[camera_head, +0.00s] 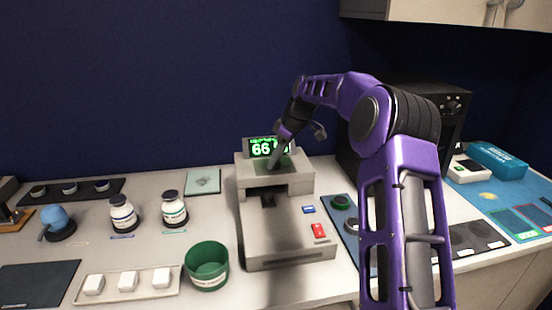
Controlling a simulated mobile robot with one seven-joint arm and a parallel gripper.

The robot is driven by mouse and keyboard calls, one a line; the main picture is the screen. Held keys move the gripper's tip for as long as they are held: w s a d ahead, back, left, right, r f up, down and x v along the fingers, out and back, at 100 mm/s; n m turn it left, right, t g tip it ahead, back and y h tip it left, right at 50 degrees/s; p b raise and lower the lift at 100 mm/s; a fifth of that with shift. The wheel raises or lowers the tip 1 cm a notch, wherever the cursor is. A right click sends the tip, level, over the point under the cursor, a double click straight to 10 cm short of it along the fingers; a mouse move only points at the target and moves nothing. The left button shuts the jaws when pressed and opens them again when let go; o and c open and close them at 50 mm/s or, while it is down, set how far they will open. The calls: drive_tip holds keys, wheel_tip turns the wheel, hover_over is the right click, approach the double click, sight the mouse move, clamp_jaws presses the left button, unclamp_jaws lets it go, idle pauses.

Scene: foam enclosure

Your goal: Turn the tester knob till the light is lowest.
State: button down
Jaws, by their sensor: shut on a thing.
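The tester (285,225) is a grey box with a raised back part, standing on the white counter. Its green display (262,148) reads "66", and the digits or signs to the right are partly hidden by my gripper. A green-tinted patch shows on the tester's top around the gripper's tip. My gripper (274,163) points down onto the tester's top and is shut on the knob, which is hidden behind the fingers. A blue button (308,209) and a red switch (319,232) sit on the tester's front right.
A green cup (207,266) stands just left of the tester. Two labelled bottles (123,214) and a tray of white blocks (127,284) are farther left. A dark cabinet (440,105) stands behind my arm, with a wall cupboard (450,18) above.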

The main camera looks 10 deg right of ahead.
drive_tip(key=n, duration=0.2)
drive_tip(key=n+g, duration=0.1)
drive_tip(key=n, duration=0.1)
drive_tip(key=shift+w+n+g+y, duration=0.2)
drive_tip(key=shift+n+g+y, duration=0.1)
drive_tip(key=shift+f+n+g, duration=0.1)
drive_tip(key=shift+n+g, duration=0.6)
drive_tip(key=shift+n, duration=1)
drive_tip(key=shift+d+n, duration=0.1)
drive_tip(key=shift+n, duration=0.4)
drive_tip(key=shift+c, duration=1.9)
unclamp_jaws()
